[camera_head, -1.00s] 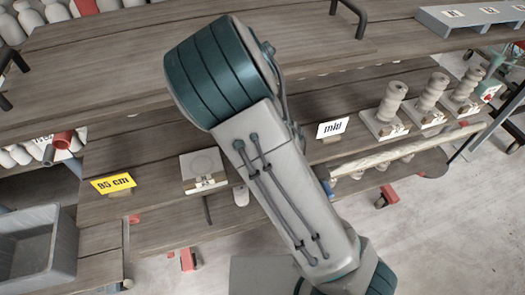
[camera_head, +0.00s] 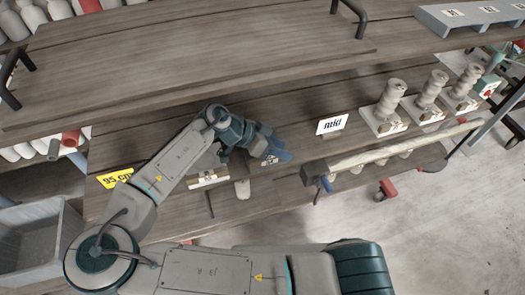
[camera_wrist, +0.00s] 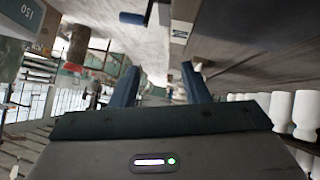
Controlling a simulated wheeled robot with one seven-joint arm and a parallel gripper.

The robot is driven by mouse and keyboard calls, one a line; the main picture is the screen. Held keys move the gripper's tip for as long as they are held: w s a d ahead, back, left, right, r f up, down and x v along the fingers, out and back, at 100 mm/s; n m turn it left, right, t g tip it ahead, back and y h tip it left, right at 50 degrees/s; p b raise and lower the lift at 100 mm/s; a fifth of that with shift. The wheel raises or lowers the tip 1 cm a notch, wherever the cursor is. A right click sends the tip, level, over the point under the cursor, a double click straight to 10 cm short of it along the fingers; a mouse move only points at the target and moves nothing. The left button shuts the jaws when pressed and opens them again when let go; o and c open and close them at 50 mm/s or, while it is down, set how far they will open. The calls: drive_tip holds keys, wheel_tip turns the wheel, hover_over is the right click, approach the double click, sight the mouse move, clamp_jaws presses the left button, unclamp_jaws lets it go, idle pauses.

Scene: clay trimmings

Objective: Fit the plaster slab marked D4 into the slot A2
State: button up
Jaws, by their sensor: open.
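My gripper (camera_head: 284,149) is in the middle of the head view, over the shelf's front part, with its blue fingers pointing right. In the wrist view my gripper (camera_wrist: 160,68) shows its two fingers apart, with nothing between them. A pale slab piece with a small label (camera_head: 208,181) lies at the shelf's front edge, partly hidden by my arm. Another small label (camera_head: 268,160) shows just below my fingers; what bears it is mostly hidden. A grey rack (camera_head: 447,24) with several labelled places stands at the top right. I cannot read D4 or A2 on any label.
Several stacked clay pieces on bases (camera_head: 388,108) stand at the right. A white sign (camera_head: 332,124) stands left of them. A long pale roll (camera_head: 400,148) runs along the front edge. A yellow sign (camera_head: 114,178) and grey bin (camera_head: 38,235) are left. The upper board (camera_head: 190,50) is clear.

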sight(251, 162)
drive_tip(key=s+a+y, duration=0.1)
drive_tip(key=a, duration=0.4)
drive_tip(key=s+a+m+y+b, duration=0.1)
drive_tip(key=a, duration=0.5)
drive_tip(key=s+a+f+t+y, duration=0.1)
drive_tip(key=s+a, duration=0.1)
drive_tip(key=a, duration=0.3)
drive_tip(key=shift+s+a+m+b, duration=0.1)
drive_tip(key=shift+a+m+b, duration=0.15)
drive_tip(key=shift+m+b, duration=0.15)
drive_tip(key=w+d, duration=0.1)
drive_tip(key=d, duration=0.2)
drive_tip(key=d+p, duration=0.1)
drive_tip(key=d, duration=0.1)
drive_tip(key=w+d+p, duration=0.1)
drive_tip(key=d, duration=0.2)
drive_tip(key=shift+w+d, duration=0.3)
drive_tip(key=shift+w, duration=0.05)
drive_tip(key=shift+w+d+r+p, duration=0.1)
drive_tip(key=shift+w+d+p, duration=0.1)
drive_tip(key=shift+d, duration=0.45)
drive_tip(key=shift+w+d+p, duration=0.1)
drive_tip(key=shift+d+p, duration=0.1)
drive_tip(key=shift+d, duration=0.4)
drive_tip(key=shift+x, duration=1.15)
drive_tip(key=shift+w+d+f, duration=0.1)
drive_tip(key=shift+d+f, duration=0.05)
drive_tip(key=shift+f, duration=0.25)
drive_tip(key=shift+c, duration=0.3)
clamp_jaws()
